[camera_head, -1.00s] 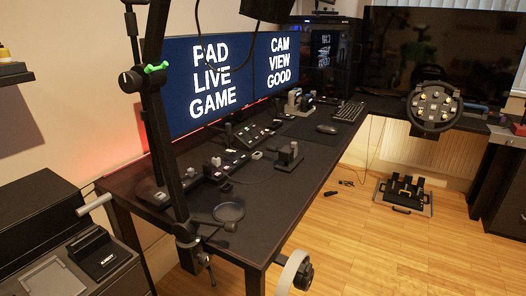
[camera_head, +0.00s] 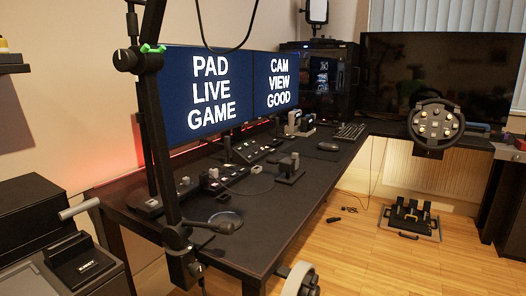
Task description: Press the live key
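A low black key pad (camera_head: 252,150) with small lit keys lies on the dark desk (camera_head: 262,222) below the monitors. The key labels are too small to read, so I cannot tell which is the live key. The left monitor (camera_head: 208,92) reads "PAD LIVE GAME". The right monitor (camera_head: 277,82) reads "CAM VIEW GOOD". Neither of my grippers is in view.
A black boom arm (camera_head: 160,140) rises at the desk's left side. A white-and-black ring-shaped object (camera_head: 298,279) is at the desk's front edge. A steering wheel (camera_head: 435,124) and floor pedals (camera_head: 408,216) stand right.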

